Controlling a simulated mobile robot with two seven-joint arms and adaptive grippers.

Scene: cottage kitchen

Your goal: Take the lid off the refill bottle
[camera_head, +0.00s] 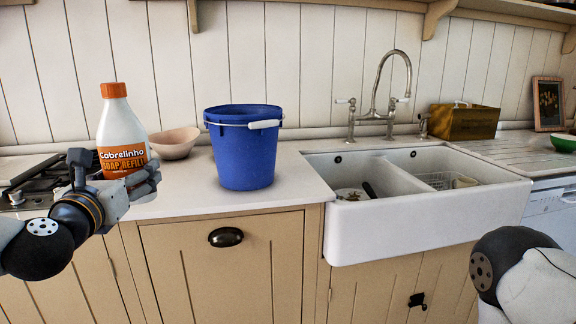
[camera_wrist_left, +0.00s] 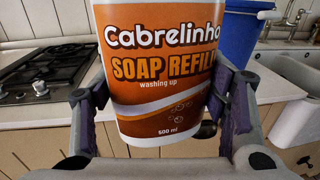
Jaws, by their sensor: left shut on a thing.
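The refill bottle (camera_head: 122,136) is white with an orange "Cabrelinho Soap Refill" label and stands upright at the left in the head view. Its orange lid (camera_head: 113,90) is on top. My left gripper (camera_head: 116,180) is shut on the bottle's lower part, one finger on each side. In the left wrist view the bottle (camera_wrist_left: 165,65) fills the space between the fingers (camera_wrist_left: 160,110); its lid is out of that frame. The bottle's base is hidden in the head view, so I cannot tell there if it touches the counter. My right gripper is out of view.
A blue bucket (camera_head: 243,150) stands on the counter right of the bottle. A pinkish bowl (camera_head: 175,143) sits behind, and a stove (camera_head: 40,180) lies left. A white double sink (camera_head: 430,225) holds dishes. The counter front (camera_head: 180,205) is clear.

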